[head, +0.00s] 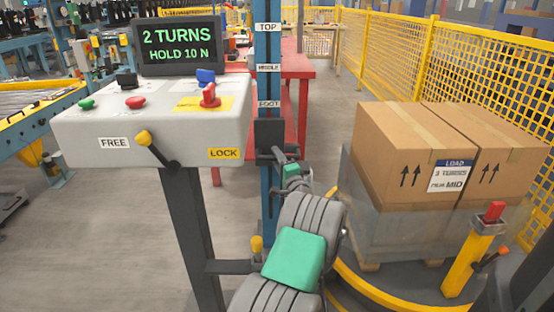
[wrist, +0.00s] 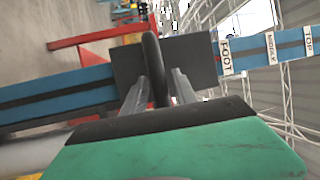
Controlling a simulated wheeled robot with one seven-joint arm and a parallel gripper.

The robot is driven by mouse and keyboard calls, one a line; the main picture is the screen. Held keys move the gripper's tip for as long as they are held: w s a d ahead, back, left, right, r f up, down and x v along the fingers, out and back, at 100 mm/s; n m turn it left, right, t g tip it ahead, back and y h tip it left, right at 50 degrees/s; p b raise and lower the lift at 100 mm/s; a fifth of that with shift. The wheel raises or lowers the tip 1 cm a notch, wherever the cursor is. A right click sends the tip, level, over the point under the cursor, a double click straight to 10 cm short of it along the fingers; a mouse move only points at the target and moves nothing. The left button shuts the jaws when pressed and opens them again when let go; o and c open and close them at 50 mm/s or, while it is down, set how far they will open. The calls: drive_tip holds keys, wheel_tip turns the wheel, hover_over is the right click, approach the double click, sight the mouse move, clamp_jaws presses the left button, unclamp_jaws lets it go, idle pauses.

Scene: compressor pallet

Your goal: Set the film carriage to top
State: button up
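The film carriage (head: 269,135) is a dark block on the blue mast (head: 267,50), just below the FOOT label (head: 269,104). The MIDDLE label (head: 268,68) and TOP label (head: 268,28) are higher up. In the wrist view the carriage (wrist: 195,55) sits beside the FOOT label (wrist: 226,55). My gripper (head: 281,158) is at the carriage's front. In the wrist view, my two grey fingers (wrist: 164,82) stand on either side of the dark carriage handle (wrist: 154,60). I cannot tell whether they press on it.
A grey console (head: 150,115) stands left, with FREE and LOCK labels and a yellow-knobbed lever (head: 155,148) between them. Its screen (head: 179,46) reads "2 TURNS HOLD 10 N". Boxes (head: 400,155) stand right, with clear film around their lower part. A yellow post (head: 468,260) is nearby.

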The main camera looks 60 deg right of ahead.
clamp_jaws()
idle(1.1)
